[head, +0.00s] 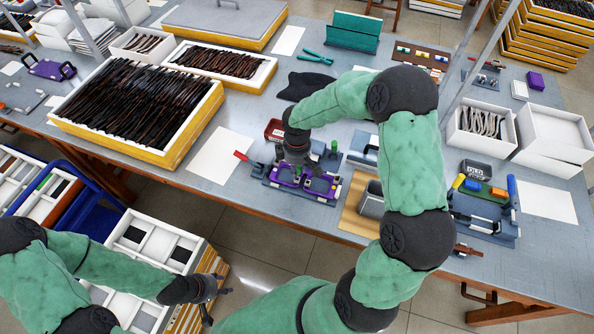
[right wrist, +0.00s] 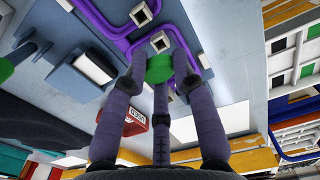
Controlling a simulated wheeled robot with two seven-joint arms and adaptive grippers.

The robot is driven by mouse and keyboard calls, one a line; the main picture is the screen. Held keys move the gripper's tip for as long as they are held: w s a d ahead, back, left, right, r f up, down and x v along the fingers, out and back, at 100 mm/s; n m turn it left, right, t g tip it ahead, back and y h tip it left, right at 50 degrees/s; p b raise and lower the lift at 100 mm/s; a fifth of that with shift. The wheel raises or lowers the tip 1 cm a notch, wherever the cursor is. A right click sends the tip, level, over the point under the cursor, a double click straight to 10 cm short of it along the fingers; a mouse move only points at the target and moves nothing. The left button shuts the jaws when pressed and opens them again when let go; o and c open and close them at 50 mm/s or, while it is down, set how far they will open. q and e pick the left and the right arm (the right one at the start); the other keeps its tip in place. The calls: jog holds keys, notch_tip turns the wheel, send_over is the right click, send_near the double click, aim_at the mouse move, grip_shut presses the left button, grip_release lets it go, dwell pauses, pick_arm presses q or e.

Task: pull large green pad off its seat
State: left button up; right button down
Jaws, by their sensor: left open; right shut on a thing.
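My right gripper (head: 298,160) points down over the purple eyeglass frame (head: 322,184) in its fixture on the table. In the right wrist view its fingers (right wrist: 158,78) are shut on the green pad (right wrist: 160,67). A pale square block (right wrist: 159,42) shows just beyond the pad, beside the purple frame (right wrist: 185,52). I cannot tell whether the pad touches its seat. My left gripper (head: 213,291) is open and empty, low in front of the table.
A red-handled tool (head: 241,156) lies left of the fixture. A white sheet (head: 221,153) lies near the table's front edge.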

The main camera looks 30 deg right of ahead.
jog(key=shift+r, duration=0.8)
jog(key=shift+r+p, duration=2.35)
jog(key=shift+r, duration=0.65)
